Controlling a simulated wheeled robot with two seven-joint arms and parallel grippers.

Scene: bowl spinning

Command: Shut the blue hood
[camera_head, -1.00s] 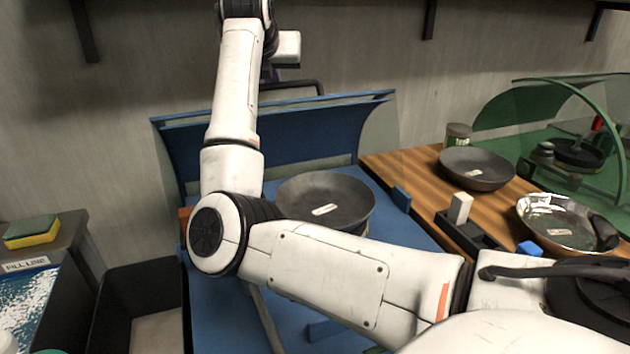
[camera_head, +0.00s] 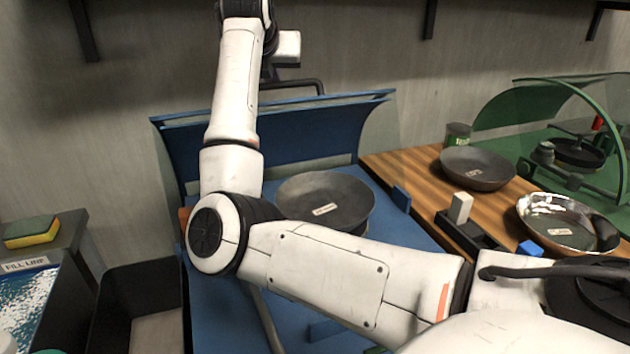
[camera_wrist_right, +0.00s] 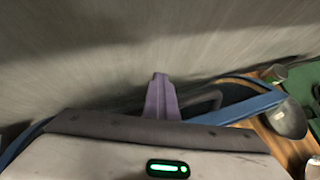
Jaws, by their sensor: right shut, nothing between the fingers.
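The blue hood (camera_head: 315,130) stands raised at the back of the blue station in the head view, with clear curved side panels. Its dark bar handle (camera_head: 300,84) is at the top edge. A dark bowl (camera_head: 330,196) with a small label sits uncovered below it. My right arm crosses in front and reaches up past the hood's left part. In the right wrist view my right gripper (camera_wrist_right: 161,92) is shut and empty, close to the hood's handle (camera_wrist_right: 205,99) and blue edge (camera_wrist_right: 245,108). Contact cannot be told. My left gripper is out of view.
A wooden board (camera_head: 415,170) at right bears a dark pan (camera_head: 477,168) and a shiny pan (camera_head: 565,223). A green hood (camera_head: 500,100) stands beyond. At left are a sponge (camera_head: 31,231), a water basin (camera_head: 22,305) and a black bin (camera_head: 150,275).

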